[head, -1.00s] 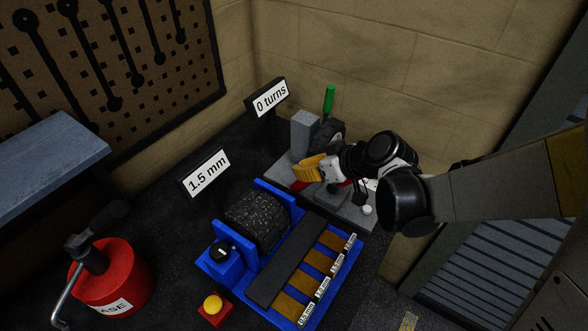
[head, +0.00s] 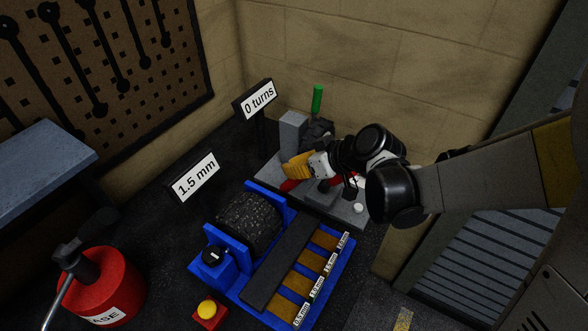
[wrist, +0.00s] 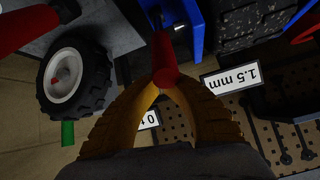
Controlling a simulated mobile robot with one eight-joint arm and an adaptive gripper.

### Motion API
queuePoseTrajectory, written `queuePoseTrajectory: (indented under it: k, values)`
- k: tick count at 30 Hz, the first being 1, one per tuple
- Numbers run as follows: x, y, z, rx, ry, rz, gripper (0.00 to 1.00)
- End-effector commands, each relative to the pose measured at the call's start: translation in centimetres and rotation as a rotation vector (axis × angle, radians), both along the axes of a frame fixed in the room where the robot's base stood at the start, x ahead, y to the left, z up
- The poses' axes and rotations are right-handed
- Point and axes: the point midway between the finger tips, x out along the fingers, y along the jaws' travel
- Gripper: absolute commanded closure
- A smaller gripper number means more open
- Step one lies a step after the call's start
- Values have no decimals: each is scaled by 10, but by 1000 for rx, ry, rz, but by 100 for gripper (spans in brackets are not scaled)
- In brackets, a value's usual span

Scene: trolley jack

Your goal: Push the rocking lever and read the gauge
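My gripper (head: 297,166), with yellow fingers, is low over the grey base plate (head: 322,205) at the back right. In the wrist view my gripper (wrist: 163,88) has its fingertips together at the end of a red bar (wrist: 164,58), which looks like the lever; they appear shut on it. Part of the red bar (head: 290,186) also shows below the fingers in the head view, the rest hidden by my gripper. A black-tyred wheel (wrist: 74,83) is beside it. One sign (head: 193,178) reads "1.5 mm", another (head: 256,101) reads "0 turns".
A blue frame (head: 263,194) holding a dark roller and labelled orange strips stands in front of the plate. A grey block (head: 293,131) and a green upright handle (head: 317,100) stand behind my gripper. A red can (head: 102,287) and yellow button (head: 207,308) are front left.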

Motion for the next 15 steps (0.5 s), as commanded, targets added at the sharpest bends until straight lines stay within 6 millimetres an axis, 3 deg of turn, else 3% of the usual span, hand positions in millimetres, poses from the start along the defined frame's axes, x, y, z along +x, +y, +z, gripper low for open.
queuePoseTrajectory:
  k: [3,9,15]
  values:
    - [11,8,20,2,-1,-5,100]
    - [-14,-27,47,4,-1,-10,100]
    - [-29,-48,66,5,-2,-7,100]
